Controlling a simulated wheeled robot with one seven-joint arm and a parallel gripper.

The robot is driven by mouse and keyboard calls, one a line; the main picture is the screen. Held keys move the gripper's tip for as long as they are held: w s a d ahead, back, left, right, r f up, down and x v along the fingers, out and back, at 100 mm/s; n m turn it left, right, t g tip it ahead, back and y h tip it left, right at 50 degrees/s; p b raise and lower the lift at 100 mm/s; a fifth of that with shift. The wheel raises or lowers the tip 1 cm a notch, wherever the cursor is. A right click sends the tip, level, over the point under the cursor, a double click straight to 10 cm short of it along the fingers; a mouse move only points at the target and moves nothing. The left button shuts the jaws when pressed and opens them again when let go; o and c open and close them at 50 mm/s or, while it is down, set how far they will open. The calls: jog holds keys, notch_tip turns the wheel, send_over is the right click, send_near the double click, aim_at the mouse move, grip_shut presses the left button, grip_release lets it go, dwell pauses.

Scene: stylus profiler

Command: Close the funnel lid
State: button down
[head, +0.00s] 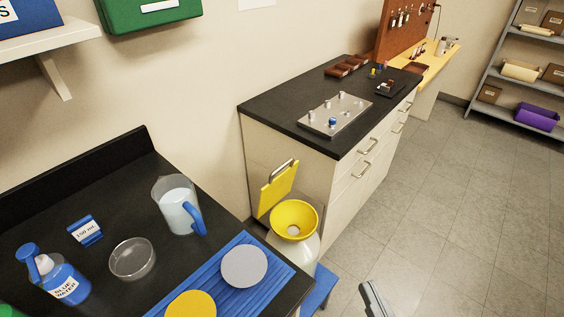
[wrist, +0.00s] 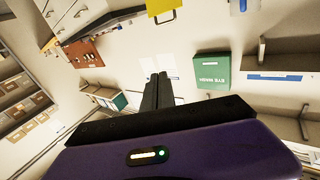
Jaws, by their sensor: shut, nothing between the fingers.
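The yellow funnel (head: 281,217) sits on top of a white container (head: 307,247) beside the near side of the drawer cabinet. Its square yellow lid (head: 274,192) stands open and upright behind the funnel, with a grey handle along its top edge. A yellow panel with a handle, which looks like the lid (wrist: 166,6), shows at the top edge of the wrist view. My gripper (head: 372,290) is at the bottom of the head view, right of the funnel and apart from it. In the wrist view its fingers (wrist: 157,82) are together and empty.
A black bench at the left holds a pitcher (head: 176,208), a glass dish (head: 132,260), a blue bottle (head: 62,281) and a blue ribbed mat (head: 212,283). A blue stool-like surface (head: 319,287) is below the funnel. The cabinet (head: 290,165) stands behind. Floor at the right is clear.

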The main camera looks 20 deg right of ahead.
jog(key=w+d+r+y+b, duration=0.1)
jog(key=w+r+b, duration=0.1)
jog(key=w, duration=1.2)
jog(key=w+d+r+y+b, duration=0.1)
jog(key=w+r, duration=0.2)
jog(key=w, duration=1.1)
jog(key=w+a+r+n+g+y+b, duration=0.1)
jog(key=w+r+n+g+y, duration=0.15)
jog(key=w+r, duration=0.35)
jog(key=w+r+n+g+y+b, duration=0.1)
jog(key=w+r+n+g, duration=0.2)
jog(key=w, duration=0.6)
jog(key=shift+s+a+f+n+g+p, duration=0.2)
jog(key=shift+s+a+f+n+g, duration=0.55)
jog(key=shift+f, duration=2)
jog(key=shift+s+a+f+g+p, duration=0.2)
jog(key=shift+f+g, duration=1.1)
jog(key=shift+f, duration=1.45)
jog(key=shift+s+a+f+n+g+p, duration=0.15)
jog(key=shift+s+a+f+n+g, duration=0.6)
jog(key=shift+f, duration=2)
jog(key=shift+w+d+f+m+g, duration=0.1)
jog(key=shift+w+d+m+g, duration=0.2)
jog(key=shift+d, duration=0.2)
